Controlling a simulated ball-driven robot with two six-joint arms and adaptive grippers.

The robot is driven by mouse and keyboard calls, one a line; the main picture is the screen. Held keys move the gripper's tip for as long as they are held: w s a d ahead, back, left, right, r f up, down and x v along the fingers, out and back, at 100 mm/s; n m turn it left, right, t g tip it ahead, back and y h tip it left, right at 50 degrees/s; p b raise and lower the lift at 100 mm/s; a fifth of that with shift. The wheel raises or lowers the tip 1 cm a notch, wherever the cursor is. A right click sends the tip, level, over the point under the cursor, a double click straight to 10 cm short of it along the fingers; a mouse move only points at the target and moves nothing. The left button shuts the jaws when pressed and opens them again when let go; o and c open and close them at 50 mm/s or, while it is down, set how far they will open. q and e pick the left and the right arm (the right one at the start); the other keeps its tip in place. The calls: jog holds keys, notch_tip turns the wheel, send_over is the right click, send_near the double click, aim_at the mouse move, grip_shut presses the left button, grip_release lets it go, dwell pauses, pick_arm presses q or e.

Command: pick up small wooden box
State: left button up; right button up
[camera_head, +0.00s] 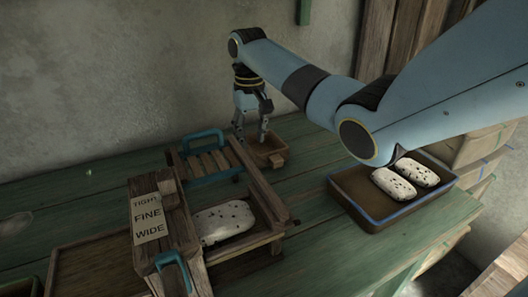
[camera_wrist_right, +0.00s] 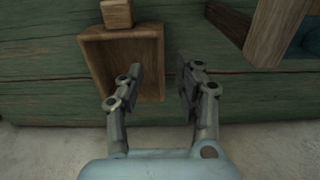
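The small wooden box (camera_head: 272,153) is an open, shallow brown box on the green table near the wall, behind the wooden frame. In the right wrist view the box (camera_wrist_right: 92,65) is at upper left, with a small block (camera_wrist_right: 117,13) at its far edge. My right gripper (camera_head: 251,138) is at the box, pointing down, with its fingers apart. In the right wrist view the gripper (camera_wrist_right: 160,68) has one finger over the box's inside and the other outside its right wall. Whether a finger touches the wall is unclear. My left gripper is out of view.
A wooden frame (camera_head: 268,205) with blue handles and a speckled white piece (camera_head: 224,221) stands just in front of the box. A blue-rimmed tray (camera_head: 345,188) with two speckled pieces is at right. The wall (camera_head: 110,90) is close behind.

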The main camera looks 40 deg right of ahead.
aim_at(250, 148)
jog(key=f+b, duration=0.1)
jog(key=f, duration=0.3)
jog(key=shift+w, duration=0.2)
jog(key=shift+f, duration=0.6)
jog(key=shift+c, duration=0.7)
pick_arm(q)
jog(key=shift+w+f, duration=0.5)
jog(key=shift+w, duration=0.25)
pick_arm(e)
grip_shut()
